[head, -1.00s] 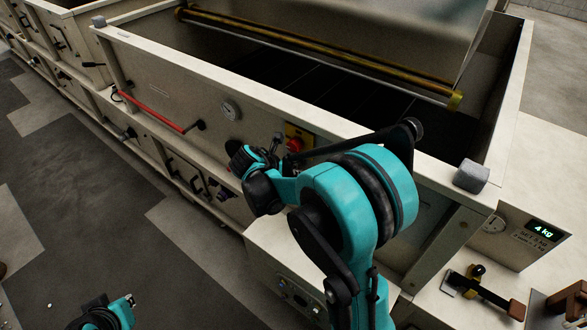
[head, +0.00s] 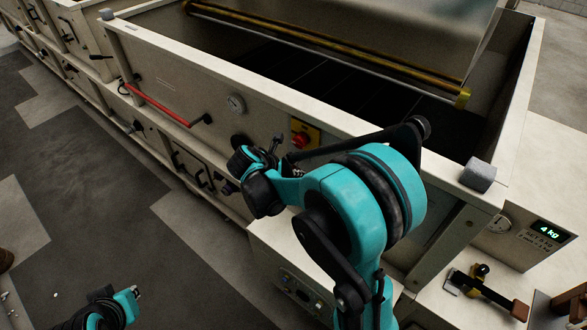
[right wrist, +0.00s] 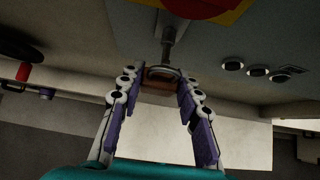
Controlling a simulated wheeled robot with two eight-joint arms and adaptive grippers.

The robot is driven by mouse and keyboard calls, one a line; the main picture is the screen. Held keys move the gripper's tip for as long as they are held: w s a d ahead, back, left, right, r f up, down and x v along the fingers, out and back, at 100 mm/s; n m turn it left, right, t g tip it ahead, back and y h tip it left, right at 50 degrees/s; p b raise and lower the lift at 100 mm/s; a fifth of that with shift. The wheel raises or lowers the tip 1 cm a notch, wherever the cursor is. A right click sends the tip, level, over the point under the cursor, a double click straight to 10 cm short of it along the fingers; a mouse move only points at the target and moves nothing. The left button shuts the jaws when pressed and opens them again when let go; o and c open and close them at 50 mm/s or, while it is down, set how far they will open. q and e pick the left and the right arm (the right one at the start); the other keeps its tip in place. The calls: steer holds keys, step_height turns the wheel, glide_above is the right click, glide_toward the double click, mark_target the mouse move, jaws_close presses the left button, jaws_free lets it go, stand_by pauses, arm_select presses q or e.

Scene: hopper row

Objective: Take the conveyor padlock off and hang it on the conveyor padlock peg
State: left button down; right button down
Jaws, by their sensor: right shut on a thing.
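A small brownish padlock (right wrist: 158,84) with a light metal shackle is in the right wrist view. It is below a grey metal stem (right wrist: 169,45) under a red and yellow switch (right wrist: 205,8). My right gripper (right wrist: 161,82) is shut on the padlock, with purple-padded fingers at either side of it. I cannot tell whether the shackle is still through the stem. In the head view my right wrist hides the padlock. My left arm's end (head: 127,303) is low at the bottom left, its fingers not clear. I cannot make out the padlock peg.
The red switch on its yellow plate (head: 304,134) is on the hopper's front wall. Open floor (head: 130,220) is at the left.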

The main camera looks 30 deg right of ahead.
steer(key=shift+s+a, duration=0.2)
steer(key=shift+a, duration=0.3)
steer(key=shift+s+a, duration=0.2)
steer(key=shift+a, duration=0.3)
stand_by(0.5)
steer(key=c, duration=2)
jaws_free()
steer(key=shift+c, duration=1.1)
